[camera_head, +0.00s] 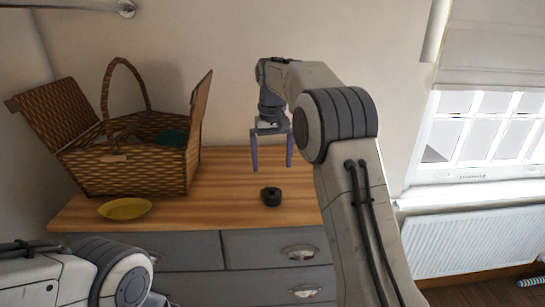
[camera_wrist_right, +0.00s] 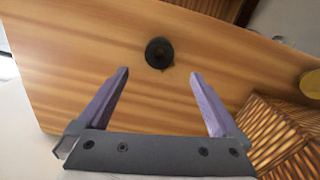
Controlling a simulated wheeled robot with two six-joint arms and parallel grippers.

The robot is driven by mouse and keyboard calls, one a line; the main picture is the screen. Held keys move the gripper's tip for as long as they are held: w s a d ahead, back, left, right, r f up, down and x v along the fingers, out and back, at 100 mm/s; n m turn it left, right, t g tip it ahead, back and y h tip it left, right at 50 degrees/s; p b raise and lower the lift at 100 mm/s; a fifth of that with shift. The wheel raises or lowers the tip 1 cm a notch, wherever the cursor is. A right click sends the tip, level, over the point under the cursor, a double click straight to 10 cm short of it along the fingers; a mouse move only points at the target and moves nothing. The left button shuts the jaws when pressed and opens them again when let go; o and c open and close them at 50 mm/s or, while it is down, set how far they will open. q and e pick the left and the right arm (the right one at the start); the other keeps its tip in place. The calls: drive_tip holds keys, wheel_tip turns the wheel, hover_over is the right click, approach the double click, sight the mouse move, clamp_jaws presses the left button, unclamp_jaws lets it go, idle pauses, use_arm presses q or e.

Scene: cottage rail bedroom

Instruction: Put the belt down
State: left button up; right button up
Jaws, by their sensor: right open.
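The belt, a small dark coil (camera_head: 271,196), lies on the wooden top of the dresser (camera_head: 235,213). In the right wrist view the belt (camera_wrist_right: 159,53) shows as a black ring on the wood, beyond the fingertips. My right gripper (camera_head: 271,168) is open and empty, above the dresser top and apart from the belt. It also shows in the right wrist view (camera_wrist_right: 159,75) with its two purple fingers spread wide. My left arm comes in at the lower left of the head view, but its gripper is out of view.
An open wicker basket (camera_head: 125,172) with a teal item inside stands at the left of the dresser top. A yellow dish (camera_head: 125,209) lies in front of it. Grey drawers are below. A radiator (camera_head: 470,243) and window are at the right. The wood around the belt is clear.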

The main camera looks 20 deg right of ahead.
drive_tip(key=s+a+n, duration=0.5)
drive_tip(key=s+a, duration=1)
drive_tip(key=a, duration=0.2)
drive_tip(key=s+f+n, duration=0.2)
drive_tip(key=s+f, duration=0.2)
drive_tip(key=s, duration=0.7)
drive_tip(key=s+f+n+y, duration=0.1)
drive_tip(key=s+f, duration=0.4)
drive_tip(key=s, duration=0.5)
drive_tip(key=shift+s+a+n, duration=0.4)
drive_tip(key=shift+f, duration=0.1)
